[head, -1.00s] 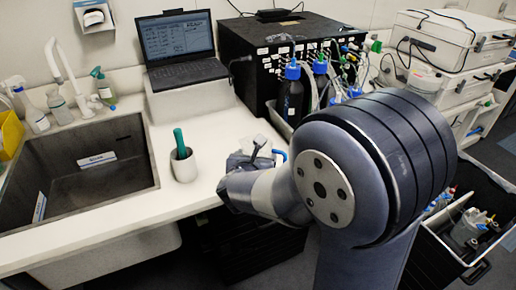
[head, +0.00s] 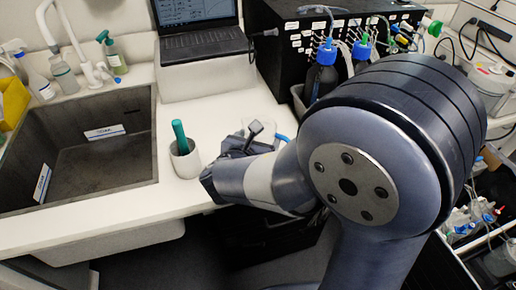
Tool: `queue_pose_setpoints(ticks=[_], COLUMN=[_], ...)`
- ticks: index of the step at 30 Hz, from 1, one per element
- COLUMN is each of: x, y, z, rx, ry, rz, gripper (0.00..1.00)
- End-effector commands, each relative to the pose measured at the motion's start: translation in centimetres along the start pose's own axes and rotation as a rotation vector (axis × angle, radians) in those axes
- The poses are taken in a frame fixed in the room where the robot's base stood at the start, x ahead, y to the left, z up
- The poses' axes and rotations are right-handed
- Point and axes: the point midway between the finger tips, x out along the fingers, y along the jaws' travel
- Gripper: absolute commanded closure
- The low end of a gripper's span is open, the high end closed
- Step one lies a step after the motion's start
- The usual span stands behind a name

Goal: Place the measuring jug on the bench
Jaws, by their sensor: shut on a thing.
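The measuring jug (head: 262,128) is a clear, pale vessel, mostly hidden behind my arm. A small blue piece beside it may be part of it. My gripper (head: 250,138) is shut on the jug at the front part of the white bench (head: 225,115), right of a white cup. Its fingertips are largely hidden by the wrist. I cannot tell whether the jug touches the bench or hangs just above it.
A white cup (head: 186,163) with a green rod stands close left of my gripper. A dark sink (head: 90,165) lies further left. A laptop (head: 198,28) on a riser, a black instrument box (head: 290,25) and blue-capped bottles (head: 321,75) stand behind. Bare bench lies between cup and riser.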

Motion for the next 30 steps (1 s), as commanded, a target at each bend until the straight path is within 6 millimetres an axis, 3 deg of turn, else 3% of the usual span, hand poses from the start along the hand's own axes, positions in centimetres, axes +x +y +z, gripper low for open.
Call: queue_pose_setpoints(ticks=[6, 19, 20, 27, 30], x=[1.1, 1.4, 1.3, 1.3, 1.3], y=[0.0, 0.0, 0.0, 0.0, 0.0], z=[-2.7, -3.3, -3.2, -3.1, -3.1], rx=[-0.004, 0.0, 0.0, 0.0, 0.0], ry=[0.001, 0.0, 0.001, 0.001, 0.001], rz=[-0.001, 0.0, 0.0, 0.0, 0.0], gripper=[0.46, 0.46, 0.2, 0.01, 0.01])
